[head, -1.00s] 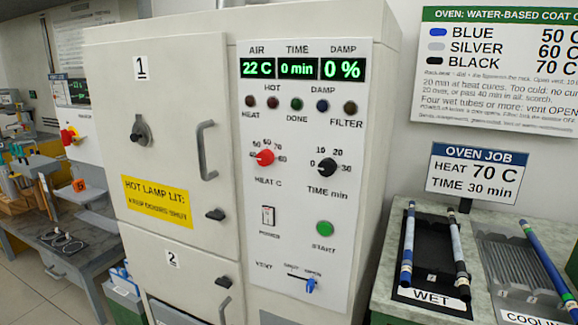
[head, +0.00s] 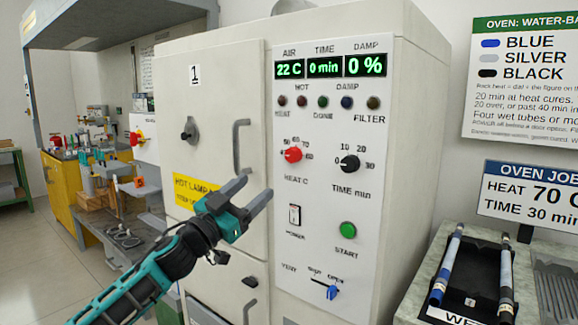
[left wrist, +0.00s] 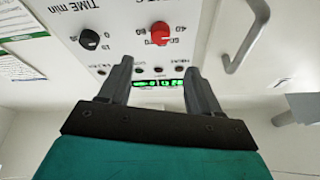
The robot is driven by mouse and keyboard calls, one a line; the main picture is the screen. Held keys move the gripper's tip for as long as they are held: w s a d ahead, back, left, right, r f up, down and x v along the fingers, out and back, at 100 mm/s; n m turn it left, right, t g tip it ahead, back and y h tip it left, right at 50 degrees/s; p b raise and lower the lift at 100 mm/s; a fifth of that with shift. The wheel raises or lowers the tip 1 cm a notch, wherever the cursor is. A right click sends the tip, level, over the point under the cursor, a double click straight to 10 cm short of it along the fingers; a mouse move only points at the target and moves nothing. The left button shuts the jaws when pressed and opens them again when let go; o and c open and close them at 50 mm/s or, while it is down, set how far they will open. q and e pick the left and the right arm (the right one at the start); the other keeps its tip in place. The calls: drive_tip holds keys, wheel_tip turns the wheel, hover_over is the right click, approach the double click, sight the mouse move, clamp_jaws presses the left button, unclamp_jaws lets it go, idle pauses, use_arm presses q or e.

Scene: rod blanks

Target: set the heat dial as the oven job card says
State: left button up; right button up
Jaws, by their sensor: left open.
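The red heat dial (head: 293,155) is on the oven's white control panel, with the black time dial (head: 349,163) to its right. The oven job card (head: 530,195) at the right reads HEAT 70 C, partly cut off, and TIME 30 min. My left gripper (head: 256,192) is open and empty, in front of the oven door and below left of the heat dial, apart from it. In the left wrist view the heat dial (left wrist: 160,33) shows upside down beyond the open fingers (left wrist: 160,80). My right gripper is not in view.
The door handle (head: 240,146) sticks out just left of the panel. The power switch (head: 295,214), green start button (head: 348,230) and blue vent lever (head: 331,292) are below the dials. A tray (head: 474,267) with tubes stands at right.

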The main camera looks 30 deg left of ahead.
sight(290, 157)
use_arm(q)
drive_tip(key=p+x, duration=0.1)
drive_tip(key=x, duration=0.9)
drive_tip(key=shift+w+r, duration=0.15)
drive_tip(key=shift+w, duration=0.2)
drive_tip(key=shift+x, duration=0.75)
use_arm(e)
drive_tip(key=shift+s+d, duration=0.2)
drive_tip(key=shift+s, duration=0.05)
use_arm(q)
drive_tip(key=shift+c, duration=0.3)
drive_tip(key=c, duration=1)
drive_tip(key=shift+o, duration=0.2)
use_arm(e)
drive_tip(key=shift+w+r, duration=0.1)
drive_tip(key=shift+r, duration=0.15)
